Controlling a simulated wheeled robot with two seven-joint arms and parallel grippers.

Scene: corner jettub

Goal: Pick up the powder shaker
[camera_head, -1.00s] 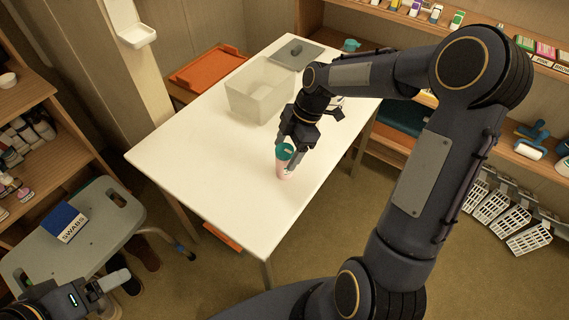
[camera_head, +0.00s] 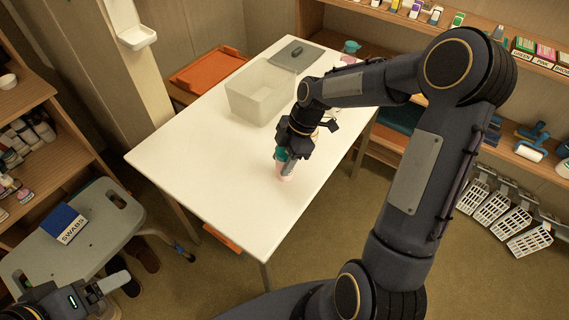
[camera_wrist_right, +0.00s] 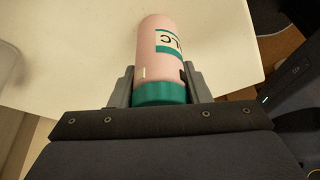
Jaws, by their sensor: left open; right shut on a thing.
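The powder shaker is a pink bottle with a teal cap and a partly visible label. It shows between the fingers of my right gripper on the white table in the head view, with its pink lower part (camera_head: 285,174) below the fingers. In the right wrist view the shaker (camera_wrist_right: 163,48) lies between both fingers, which press near its teal cap. My right gripper (camera_head: 283,160) is shut on it; its fingers also show in the wrist view (camera_wrist_right: 160,88). I cannot tell whether the base touches the table. My left gripper (camera_head: 118,282) is at the lower left, open and away from the shaker.
The white table (camera_head: 190,160) holds a translucent bin (camera_head: 262,92) and a grey lid (camera_head: 297,53) towards the back. A grey stool (camera_head: 105,235) with a swabs box (camera_head: 64,223) stands at the left. The table's front left is clear.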

